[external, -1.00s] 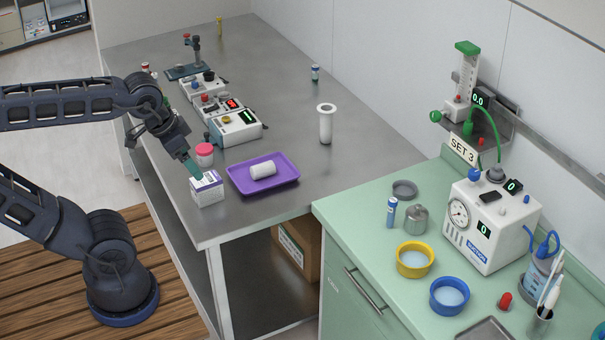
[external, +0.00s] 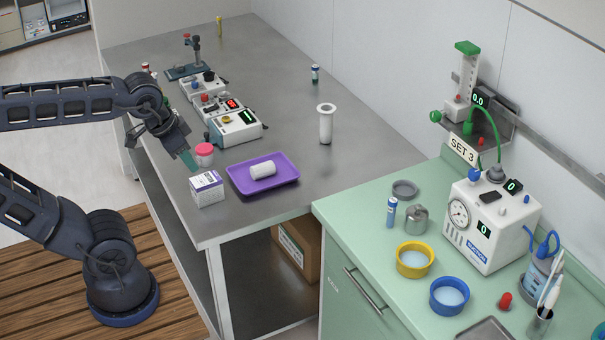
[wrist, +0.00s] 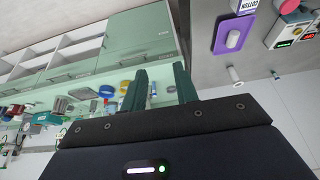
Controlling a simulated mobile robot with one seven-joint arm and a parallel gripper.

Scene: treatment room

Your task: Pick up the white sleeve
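A short white cylinder (external: 263,170) lies on its side in a purple tray (external: 239,184) on the steel table; it also shows in the wrist view (wrist: 233,39). A taller white tube with a wide flanged rim (external: 326,125) stands upright behind it to the right and appears in the wrist view (wrist: 235,75). I cannot tell for sure which one is the white sleeve. My gripper (external: 187,160) is above the table's left edge, left of the tray and apart from both. Its two green fingers (wrist: 158,90) are spread with nothing between them.
A white cotton box (external: 207,190) and a pink-lidded jar (external: 204,153) stand near my gripper, left of the tray. Instrument boxes (external: 235,128) line the table behind. The table right of the tray is clear. A green counter (external: 365,235) stands at the right.

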